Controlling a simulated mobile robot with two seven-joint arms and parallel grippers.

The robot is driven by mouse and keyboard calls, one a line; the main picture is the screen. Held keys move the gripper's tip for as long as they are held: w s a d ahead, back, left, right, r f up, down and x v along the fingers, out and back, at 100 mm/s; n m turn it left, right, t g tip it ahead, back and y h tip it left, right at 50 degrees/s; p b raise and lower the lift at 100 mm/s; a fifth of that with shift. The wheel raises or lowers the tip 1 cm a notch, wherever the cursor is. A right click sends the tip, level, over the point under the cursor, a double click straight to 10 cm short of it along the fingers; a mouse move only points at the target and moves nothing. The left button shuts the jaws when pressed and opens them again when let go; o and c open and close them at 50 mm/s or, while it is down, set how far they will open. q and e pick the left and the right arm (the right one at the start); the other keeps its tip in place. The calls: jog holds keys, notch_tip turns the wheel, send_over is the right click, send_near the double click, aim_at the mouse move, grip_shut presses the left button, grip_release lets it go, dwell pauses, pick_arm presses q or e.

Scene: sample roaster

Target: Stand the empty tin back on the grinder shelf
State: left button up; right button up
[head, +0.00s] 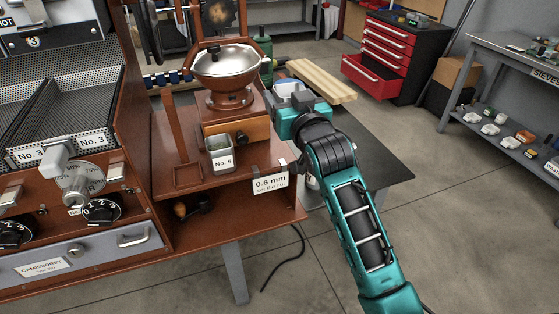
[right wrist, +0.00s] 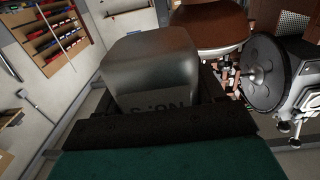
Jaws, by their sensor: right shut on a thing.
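My right gripper (head: 294,106) is shut on a grey metal tin (right wrist: 152,70), right of the grinder (head: 232,118) and above the dark bench top. In the right wrist view the tin's smooth closed face is uppermost and its label reads upside down, partly hidden by the jaw. Its open end and inside are hidden there. The wooden grinder shelf (head: 240,184) carries the grinder and bears a "0.6 mm" tag. Another small tin (head: 220,155), labelled "No. 5", stands upright on the shelf before the grinder, with greenish contents. My left gripper is not in view.
A metal-lidded hopper (head: 226,62) tops the grinder. An empty square wooden frame (head: 187,176) is on the shelf's left. The roaster panel (head: 75,195) stands at left. A wooden board (head: 320,80) lies behind my gripper. The shelf is bare toward its front right.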

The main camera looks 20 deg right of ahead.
aim_at(269, 124)
jog(key=w+r+b, duration=0.2)
jog(key=w+r, duration=0.4)
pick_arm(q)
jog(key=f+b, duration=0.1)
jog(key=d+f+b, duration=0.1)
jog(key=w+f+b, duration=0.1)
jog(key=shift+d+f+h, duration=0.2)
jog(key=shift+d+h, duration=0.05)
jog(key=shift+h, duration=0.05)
pick_arm(e)
jog(key=shift+n+y, duration=0.3)
jog(key=f, duration=1.9)
jog(key=shift+w+a+f, duration=0.1)
jog(key=shift+w+a, duration=0.15)
jog(key=shift+f, duration=0.1)
jog(key=o, duration=1.1)
jog(key=shift+o, duration=0.2)
